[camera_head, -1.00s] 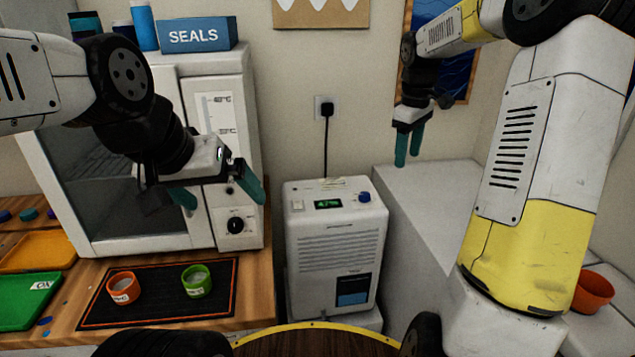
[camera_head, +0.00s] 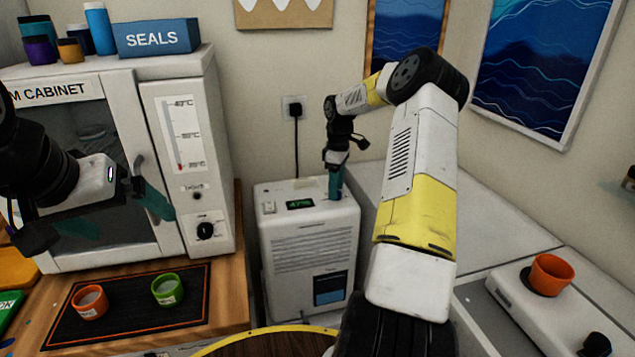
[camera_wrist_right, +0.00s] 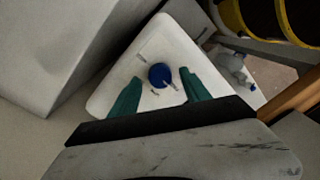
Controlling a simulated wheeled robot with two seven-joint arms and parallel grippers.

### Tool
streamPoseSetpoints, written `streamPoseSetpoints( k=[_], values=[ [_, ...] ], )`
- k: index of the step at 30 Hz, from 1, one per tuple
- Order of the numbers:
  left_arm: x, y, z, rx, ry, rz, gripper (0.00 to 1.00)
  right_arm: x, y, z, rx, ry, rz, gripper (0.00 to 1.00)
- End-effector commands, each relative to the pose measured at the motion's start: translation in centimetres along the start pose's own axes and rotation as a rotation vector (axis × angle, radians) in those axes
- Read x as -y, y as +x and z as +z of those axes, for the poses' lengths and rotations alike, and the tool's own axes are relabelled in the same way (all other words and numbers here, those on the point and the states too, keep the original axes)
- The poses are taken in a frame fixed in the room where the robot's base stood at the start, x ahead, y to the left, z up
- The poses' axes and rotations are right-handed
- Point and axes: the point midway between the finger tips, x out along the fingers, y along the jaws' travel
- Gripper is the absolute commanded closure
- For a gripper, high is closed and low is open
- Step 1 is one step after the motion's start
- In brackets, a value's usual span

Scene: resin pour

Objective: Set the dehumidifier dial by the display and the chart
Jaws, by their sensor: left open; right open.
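The white dehumidifier (camera_head: 285,222) stands on the floor beside the wooden bench. Its small green-lit display (camera_head: 300,204) seems to read 47%. The blue dial (camera_wrist_right: 159,75) sits on its top panel, with small markings around it. In the head view the dial is mostly hidden by my right gripper (camera_head: 336,192). In the right wrist view my right gripper (camera_wrist_right: 159,85) is open, its teal fingers on either side of the dial, apparently not touching it. My left gripper (camera_head: 117,212) is open and empty in front of the cabinet. I cannot make out a readable chart.
The cabinet (camera_head: 190,232) with its thermometer scale stands left of the dehumidifier. An orange cup (camera_head: 91,302) and a green cup (camera_head: 168,289) stand on a black mat (camera_head: 125,325). A power cord (camera_head: 296,150) runs up to the wall socket. An orange bowl (camera_head: 551,273) stands at right.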

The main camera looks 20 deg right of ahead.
Motion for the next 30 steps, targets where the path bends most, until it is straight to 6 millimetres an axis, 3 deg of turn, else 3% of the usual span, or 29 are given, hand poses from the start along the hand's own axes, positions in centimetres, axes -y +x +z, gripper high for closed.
streamPoseSetpoints(
  k=[11, 20, 30],
  values=[
    [0.01, 0.00, 0.00, 0.000, 0.000, 0.000, 0.00, 0.02, 0.91, 0.02, 0.000, 0.001, 0.000, 0.45],
    [0.00, -0.01, 0.00, 0.000, 0.000, 0.000, 0.00, 0.02, 0.88, 0.01, 0.000, 0.001, 0.000, 1.00],
    [0.00, -0.01, 0.00, 0.000, 0.000, 0.000, 0.00, 0.00, 0.83, 0.01, -0.002, 0.043, 0.002, 1.00]
  ],
)
